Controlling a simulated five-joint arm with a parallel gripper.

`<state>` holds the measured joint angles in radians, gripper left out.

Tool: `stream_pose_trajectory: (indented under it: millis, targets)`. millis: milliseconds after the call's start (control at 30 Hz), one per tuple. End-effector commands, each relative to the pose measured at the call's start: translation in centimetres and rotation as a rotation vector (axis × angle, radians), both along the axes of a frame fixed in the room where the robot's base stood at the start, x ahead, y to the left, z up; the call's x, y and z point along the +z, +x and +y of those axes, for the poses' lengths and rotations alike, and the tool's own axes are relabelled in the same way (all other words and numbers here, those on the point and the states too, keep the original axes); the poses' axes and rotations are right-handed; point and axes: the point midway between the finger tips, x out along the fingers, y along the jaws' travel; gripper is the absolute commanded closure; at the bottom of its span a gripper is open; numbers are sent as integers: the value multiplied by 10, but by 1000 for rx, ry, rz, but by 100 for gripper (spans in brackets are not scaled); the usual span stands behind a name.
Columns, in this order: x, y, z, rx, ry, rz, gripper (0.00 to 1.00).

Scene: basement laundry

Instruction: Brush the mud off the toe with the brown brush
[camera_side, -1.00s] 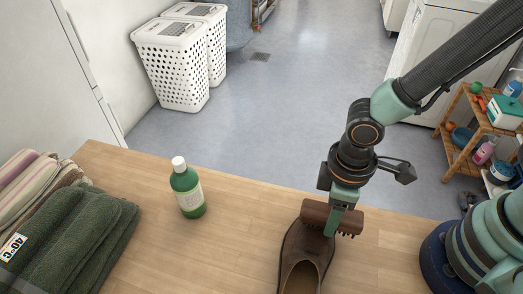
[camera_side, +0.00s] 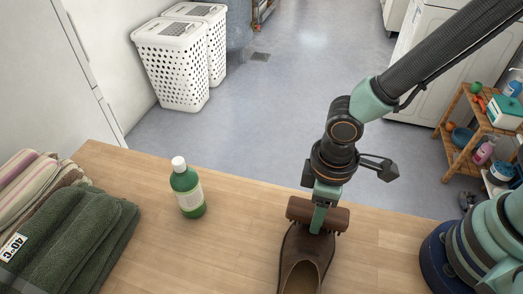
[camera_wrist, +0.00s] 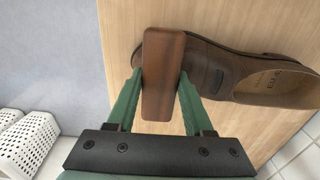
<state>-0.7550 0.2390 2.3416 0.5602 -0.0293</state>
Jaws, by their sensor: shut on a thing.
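The brown brush (camera_side: 335,214) is held crosswise in my gripper (camera_side: 318,228), bristles down, over the toe end of the brown shoe (camera_side: 296,250). In the wrist view my gripper (camera_wrist: 160,80) has a finger on each side of the brush (camera_wrist: 162,48). The shoe (camera_wrist: 235,80) extends to the right there, with its opening farthest from the brush. A small dark patch (camera_wrist: 222,66) shows on its upper; I cannot tell what it is. I cannot tell whether the bristles touch the leather.
A green bottle (camera_side: 187,190) stands on the wooden table (camera_side: 235,245) left of the shoe. Folded towels (camera_side: 80,240) lie at the far left. The table between bottle and shoe is clear. White laundry baskets (camera_side: 172,75) stand on the floor beyond.

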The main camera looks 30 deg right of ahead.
Motion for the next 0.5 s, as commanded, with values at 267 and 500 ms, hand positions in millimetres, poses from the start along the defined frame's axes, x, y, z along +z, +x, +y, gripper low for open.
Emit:
stream_pose_trajectory:
  millis: [267, 500]
  targets:
    - [0, -18, -19, 0, 0, 0, 100]
    - [26, -19, -20, 0, 4, -4, 100]
